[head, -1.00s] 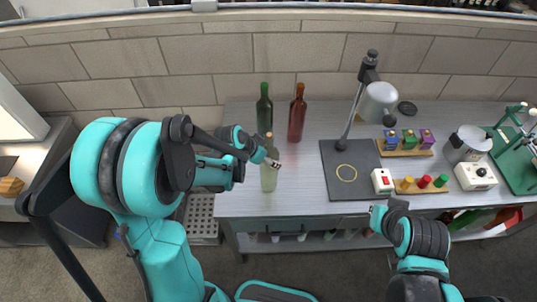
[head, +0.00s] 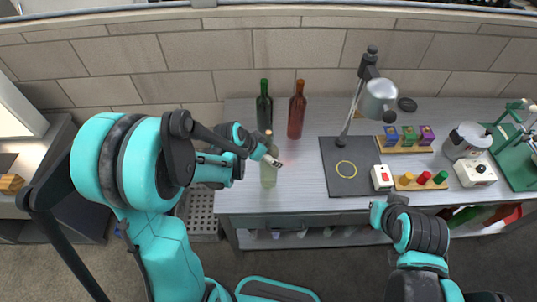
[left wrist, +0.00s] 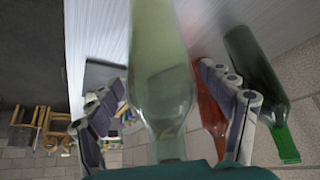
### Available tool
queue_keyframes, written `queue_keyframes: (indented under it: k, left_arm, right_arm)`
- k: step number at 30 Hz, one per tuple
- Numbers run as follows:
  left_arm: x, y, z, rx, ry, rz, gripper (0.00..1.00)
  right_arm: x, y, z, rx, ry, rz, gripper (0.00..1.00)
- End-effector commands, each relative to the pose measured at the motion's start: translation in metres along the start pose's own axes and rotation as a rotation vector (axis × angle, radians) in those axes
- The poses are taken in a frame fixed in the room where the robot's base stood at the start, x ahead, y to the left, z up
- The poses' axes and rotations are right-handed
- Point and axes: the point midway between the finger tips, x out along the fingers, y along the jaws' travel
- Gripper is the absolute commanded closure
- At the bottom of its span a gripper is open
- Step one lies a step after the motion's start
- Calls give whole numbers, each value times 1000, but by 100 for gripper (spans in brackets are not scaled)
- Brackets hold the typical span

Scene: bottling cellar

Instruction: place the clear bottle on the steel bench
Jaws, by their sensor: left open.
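The clear bottle (head: 268,178), pale greenish, stands upright near the front edge of the steel bench (head: 295,195), toward its left end. My left gripper (head: 271,158) is at the bottle's upper part. In the left wrist view the bottle (left wrist: 160,65) lies between the two spread fingers of the left gripper (left wrist: 160,95). The fingers look apart from the glass, and part of the neck is hidden at the gripper's base.
A green bottle (head: 264,110) and a brown-red bottle (head: 297,112) stand behind the clear one. A lamp (head: 378,98), dark mat (head: 345,185), switch box (head: 382,178), coloured blocks and a pot (head: 467,140) are to the right. Bare bench lies between bottle and mat.

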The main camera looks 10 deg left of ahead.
Motion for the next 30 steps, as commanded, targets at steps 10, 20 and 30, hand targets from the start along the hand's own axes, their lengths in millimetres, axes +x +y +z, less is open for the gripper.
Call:
queue_keyframes:
  k: [10, 20, 30]
  left_arm:
    - [-74, 0, 0, -3, 0, -2, 19]
    - [-117, 1, 0, -4, -1, -3, 19]
    - [-176, 43, 21, -239, -31, -165, 19]
  right_arm:
    - [-15, 0, -11, 0, 0, 0, 100]
    - [-22, 0, -16, 0, 0, 0, 100]
    - [-22, 0, -16, 0, 0, 0, 100]
